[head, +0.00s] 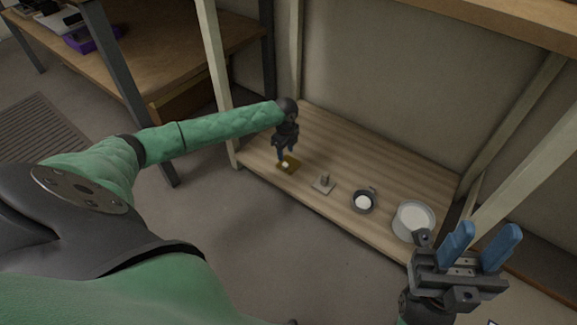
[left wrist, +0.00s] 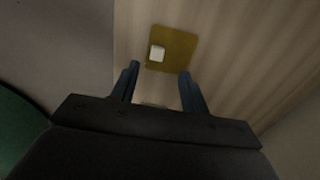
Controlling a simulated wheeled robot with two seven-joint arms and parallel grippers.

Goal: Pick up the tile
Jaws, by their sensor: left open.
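An olive-yellow square tile (head: 294,167) lies flat at the left front of the wooden shelf. A small white block (head: 285,164) sits on it. In the left wrist view the tile (left wrist: 178,45) lies just beyond the fingertips, with the white block (left wrist: 157,53) on its left part. My left gripper (head: 281,157) points down over the tile, open, with nothing between its blue fingers; it also shows in the left wrist view (left wrist: 160,70). I cannot tell how high it is. My right gripper (head: 485,238) is open and empty at the lower right, fingers up.
On the shelf (head: 400,172), right of the tile, stand a grey square plate with a knob (head: 323,186), a small dark cup with white contents (head: 363,202) and a larger pale bowl (head: 414,219). Shelf posts (head: 216,80) rise at the left and right. The shelf's back is clear.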

